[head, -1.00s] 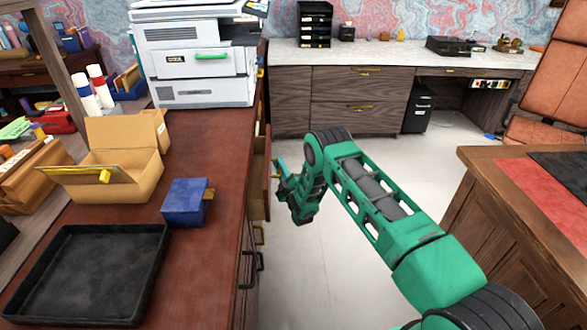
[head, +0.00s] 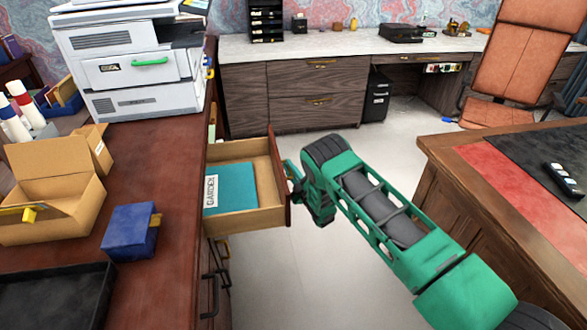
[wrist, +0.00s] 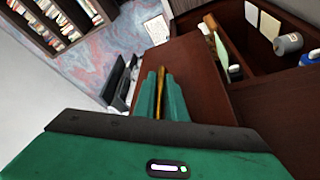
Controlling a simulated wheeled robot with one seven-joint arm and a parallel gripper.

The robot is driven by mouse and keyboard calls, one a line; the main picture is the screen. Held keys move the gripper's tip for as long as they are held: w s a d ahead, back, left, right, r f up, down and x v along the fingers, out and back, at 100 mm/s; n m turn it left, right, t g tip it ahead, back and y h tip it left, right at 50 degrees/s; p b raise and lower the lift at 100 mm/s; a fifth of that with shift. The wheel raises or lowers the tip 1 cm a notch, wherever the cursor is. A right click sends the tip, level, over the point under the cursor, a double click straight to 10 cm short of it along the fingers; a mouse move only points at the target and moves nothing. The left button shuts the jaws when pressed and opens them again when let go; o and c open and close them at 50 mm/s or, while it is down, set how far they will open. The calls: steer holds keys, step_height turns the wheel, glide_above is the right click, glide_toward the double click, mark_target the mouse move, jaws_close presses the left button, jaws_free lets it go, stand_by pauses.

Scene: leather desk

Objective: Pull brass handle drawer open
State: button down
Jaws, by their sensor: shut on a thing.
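The drawer (head: 243,220) stands well out from the brown desk in the head view. A teal book marked "GARDEN" (head: 230,187) lies inside it. Its front panel faces right, toward my gripper (head: 291,180). In the wrist view, the green fingers of my gripper (wrist: 160,97) are closed around the brass handle (wrist: 158,93) on the reddish-brown drawer front (wrist: 195,75). The handle is hidden behind my gripper in the head view.
A blue box (head: 130,230), an open cardboard box (head: 55,190) and a black tray (head: 55,295) are on the desk top. A printer (head: 135,65) stands at the back. Another desk (head: 470,190) is at the right, with open floor between.

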steer(key=shift+w+d, duration=0.2)
steer(key=shift+d, duration=0.25)
steer(key=c, duration=1.8)
jaws_free()
steer(key=shift+s, duration=0.1)
steer(key=v, duration=1)
steer(key=shift+s+f, duration=0.2)
steer(key=shift+s, duration=0.05)
steer(key=shift+d, duration=0.15)
